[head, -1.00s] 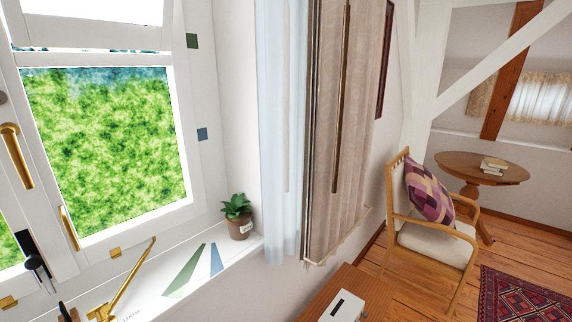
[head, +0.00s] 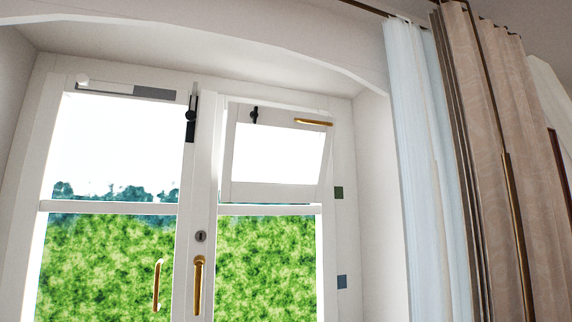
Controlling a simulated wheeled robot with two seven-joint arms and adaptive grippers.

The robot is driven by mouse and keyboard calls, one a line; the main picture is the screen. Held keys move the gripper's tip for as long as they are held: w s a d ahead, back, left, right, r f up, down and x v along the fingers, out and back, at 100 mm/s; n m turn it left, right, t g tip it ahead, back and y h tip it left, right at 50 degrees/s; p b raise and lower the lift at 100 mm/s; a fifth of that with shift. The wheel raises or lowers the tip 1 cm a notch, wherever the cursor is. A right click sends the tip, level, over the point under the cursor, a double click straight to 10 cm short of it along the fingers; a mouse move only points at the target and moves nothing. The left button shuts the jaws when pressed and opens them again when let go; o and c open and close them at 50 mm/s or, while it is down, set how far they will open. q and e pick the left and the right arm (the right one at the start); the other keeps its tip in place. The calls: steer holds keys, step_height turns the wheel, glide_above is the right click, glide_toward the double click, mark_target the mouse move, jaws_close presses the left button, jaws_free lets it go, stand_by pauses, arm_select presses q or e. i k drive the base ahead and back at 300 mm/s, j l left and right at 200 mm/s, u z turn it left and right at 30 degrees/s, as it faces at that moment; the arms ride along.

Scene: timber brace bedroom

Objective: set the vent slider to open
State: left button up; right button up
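A slim horizontal strip, white on its left part and grey on its right, is fixed along the top of the left window sash; it looks like the vent slider (head: 126,90). A small pale knob (head: 83,80) shows at its left end. I cannot read any open or closed mark on it. Neither of my grippers is in view.
The window has a brass handle (head: 198,286) on the middle post and another brass handle (head: 157,285) on the left sash. A small upper right pane (head: 276,153) is tilted. A black fitting (head: 190,118) sits high beside the post. Curtains (head: 490,150) hang right.

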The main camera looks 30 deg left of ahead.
mark_target(84, 81)
steer(key=u, duration=2.25)
